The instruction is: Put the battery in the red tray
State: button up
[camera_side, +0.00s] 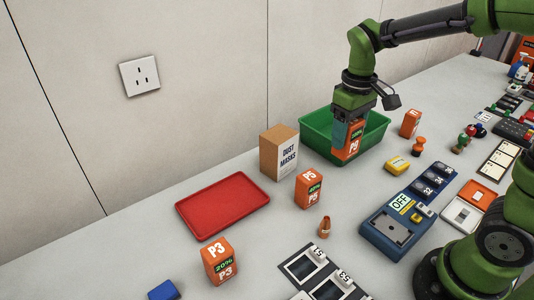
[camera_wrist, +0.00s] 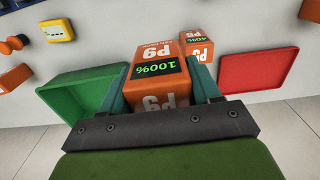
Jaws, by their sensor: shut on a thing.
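My gripper (camera_side: 349,135) is shut on an orange battery (camera_side: 348,145), marked P9 with a green 100% display in the wrist view (camera_wrist: 157,75). The battery hangs upright, and in the side view it overlaps the near edge of the green bin (camera_side: 374,140). Its exact height is hard to tell. The red tray (camera_side: 222,204) lies flat and empty on the bench, well left of my gripper in the side view. Part of it shows at the right of the wrist view (camera_wrist: 258,70).
A dust masks box (camera_side: 279,153) and an orange battery (camera_side: 308,189) stand between my gripper and the tray. Another battery, P3 (camera_side: 220,261), stands in front of the tray. An orange battery (camera_side: 410,123) stands right of the bin. A blue OFF device (camera_side: 396,228) lies nearer.

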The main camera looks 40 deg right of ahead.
jog(key=s+a, duration=0.2)
jog(key=a, duration=1.3)
send_near(239, 206)
jog(key=shift+f, duration=1.7)
jog(key=o, duration=1.3)
jog(key=shift+f, duration=0.2)
